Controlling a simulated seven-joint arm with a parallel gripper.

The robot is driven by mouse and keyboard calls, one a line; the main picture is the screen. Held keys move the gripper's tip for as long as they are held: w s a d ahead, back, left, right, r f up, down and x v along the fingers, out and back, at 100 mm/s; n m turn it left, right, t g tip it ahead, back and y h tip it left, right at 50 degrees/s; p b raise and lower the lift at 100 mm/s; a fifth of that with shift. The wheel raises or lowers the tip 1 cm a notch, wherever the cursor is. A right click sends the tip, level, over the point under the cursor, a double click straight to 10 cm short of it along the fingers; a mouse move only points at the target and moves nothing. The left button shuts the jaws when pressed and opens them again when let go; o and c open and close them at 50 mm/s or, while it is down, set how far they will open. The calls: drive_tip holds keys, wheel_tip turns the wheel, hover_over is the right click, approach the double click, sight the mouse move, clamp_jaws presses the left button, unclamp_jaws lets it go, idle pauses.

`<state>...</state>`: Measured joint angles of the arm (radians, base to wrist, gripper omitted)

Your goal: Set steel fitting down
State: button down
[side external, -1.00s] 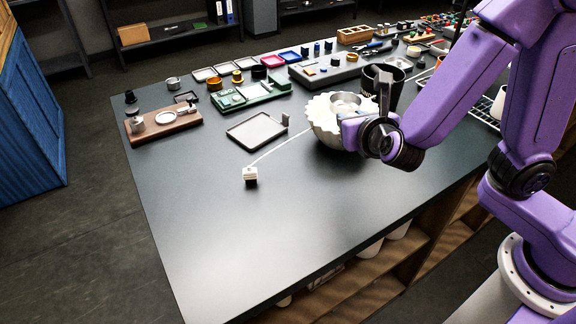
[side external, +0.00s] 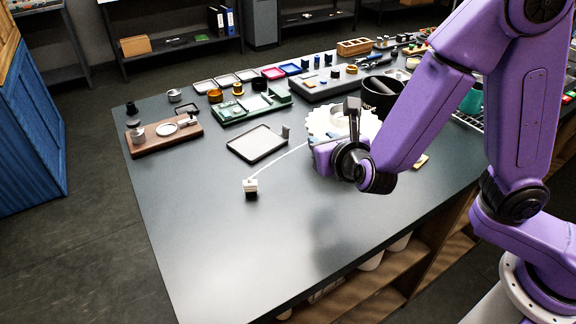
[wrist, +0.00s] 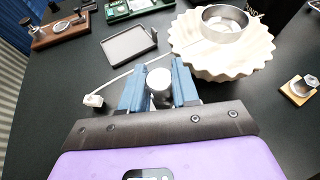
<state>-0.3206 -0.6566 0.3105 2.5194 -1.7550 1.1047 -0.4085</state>
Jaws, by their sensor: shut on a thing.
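My gripper (wrist: 159,88) is shut on a small round steel fitting (wrist: 158,80), whose pale rounded end shows between the two blue fingers in the wrist view. The side view shows my gripper (side external: 322,155) over the table, just in front of the scalloped cream bowl (side external: 316,119); there the fitting is hidden. In the wrist view the bowl (wrist: 200,62) is just beyond and to the right of the fingers. I cannot tell whether the fitting touches the table (side external: 215,245).
A white cable with a small block (side external: 250,187) at its end lies left of my gripper. A flat grey tray (side external: 256,144) lies behind it. A steel ring (wrist: 225,24) sits in the bowl. A small wooden piece (wrist: 298,88) is at right. The front of the table is clear.

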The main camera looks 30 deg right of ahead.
hover_over(288, 178)
drive_tip(key=s, duration=0.1)
drive_tip(key=f, duration=0.6)
drive_tip(key=shift+d+f, duration=0.2)
drive_tip(key=shift+f, duration=0.1)
drive_tip(key=shift+w+a+f, duration=0.2)
drive_tip(key=shift+w+f, duration=0.25)
drive_tip(key=shift+f, duration=1.65)
drive_tip(key=shift+f, duration=0.1)
drive_tip(key=c, duration=0.8)
unclamp_jaws()
